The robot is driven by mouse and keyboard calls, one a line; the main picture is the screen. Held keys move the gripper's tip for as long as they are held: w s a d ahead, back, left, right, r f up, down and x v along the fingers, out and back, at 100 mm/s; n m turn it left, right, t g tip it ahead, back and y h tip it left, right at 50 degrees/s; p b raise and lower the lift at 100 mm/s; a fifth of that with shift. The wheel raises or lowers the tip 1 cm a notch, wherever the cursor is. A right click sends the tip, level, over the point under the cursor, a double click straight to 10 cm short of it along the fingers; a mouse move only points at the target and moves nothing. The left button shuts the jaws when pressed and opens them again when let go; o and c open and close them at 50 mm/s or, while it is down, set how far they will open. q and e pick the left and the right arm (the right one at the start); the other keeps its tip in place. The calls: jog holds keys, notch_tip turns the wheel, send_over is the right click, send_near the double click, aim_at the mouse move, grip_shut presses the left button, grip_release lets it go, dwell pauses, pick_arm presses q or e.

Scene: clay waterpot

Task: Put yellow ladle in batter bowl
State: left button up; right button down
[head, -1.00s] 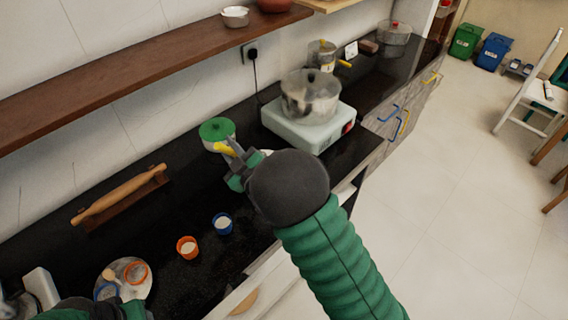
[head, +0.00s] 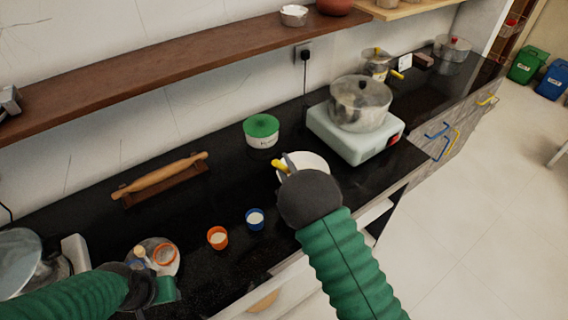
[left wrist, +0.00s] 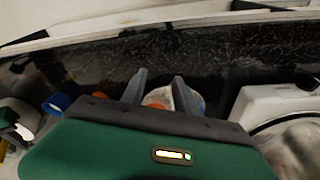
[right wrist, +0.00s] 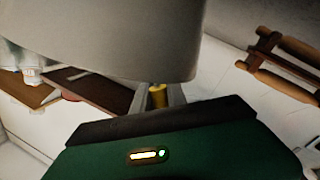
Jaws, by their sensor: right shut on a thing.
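The white batter bowl (head: 312,160) stands on the black counter in front of the stove and is partly hidden by my right wrist. My right gripper (head: 285,163) is at the bowl's left side in the head view, shut on the yellow ladle (head: 279,167). Only a short yellow part of it shows, also between the fingers in the right wrist view (right wrist: 158,97). A large pale curved surface fills the top of that view; I cannot tell whether the ladle's head is inside the bowl. My left gripper (left wrist: 160,88) is open and empty, over the counter's near left.
A green-lidded tub (head: 261,132) stands behind the bowl. A pot (head: 360,104) sits on the pale stove (head: 350,140) to the right. Orange (head: 217,238) and blue (head: 255,219) cups, a plate (head: 172,267) and a rolling pin (head: 160,177) are to the left.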

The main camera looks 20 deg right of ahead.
jog(key=c, duration=1.3)
grip_release()
jog(key=shift+a+f, duration=0.1)
jog(key=shift+c, duration=0.2)
jog(key=shift+s, duration=0.15)
jog(key=s+d, duration=0.1)
jog(key=s, duration=1)
jog(key=shift+s+d, duration=0.15)
jog(key=shift+s, duration=0.15)
